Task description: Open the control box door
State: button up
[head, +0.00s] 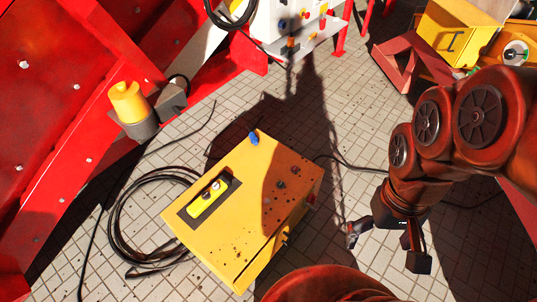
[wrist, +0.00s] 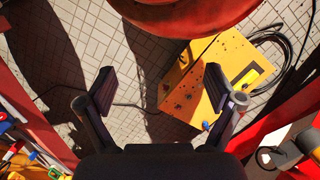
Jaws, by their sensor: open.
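The yellow control box (head: 250,180) sits on the tiled floor at the middle of the head view. Its top carries a dark recessed panel with a yellow piece in it (head: 208,199), a blue knob (head: 254,137) and small dark spots. A small dark fitting (head: 286,238) shows on its right-hand side face, which is seen only at a steep angle. My gripper (head: 387,248) is right of the box, apart from it, with its fingers spread and empty.
Black cable (head: 120,220) lies coiled left of the box, and another cable runs right from it. Red machinery (head: 60,120) fills the left. A white panel on a stand (head: 290,25) and a yellow crate (head: 455,35) stand at the back. Tiled floor right of the box is mostly free.

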aim_at(244, 280)
jog(key=z, duration=0.2)
jog(key=k, duration=0.3)
jog(key=u, duration=0.95)
jog(key=k, duration=0.5)
jog(key=u, duration=0.95)
jog(key=i, duration=0.7)
jog(key=z, duration=0.95)
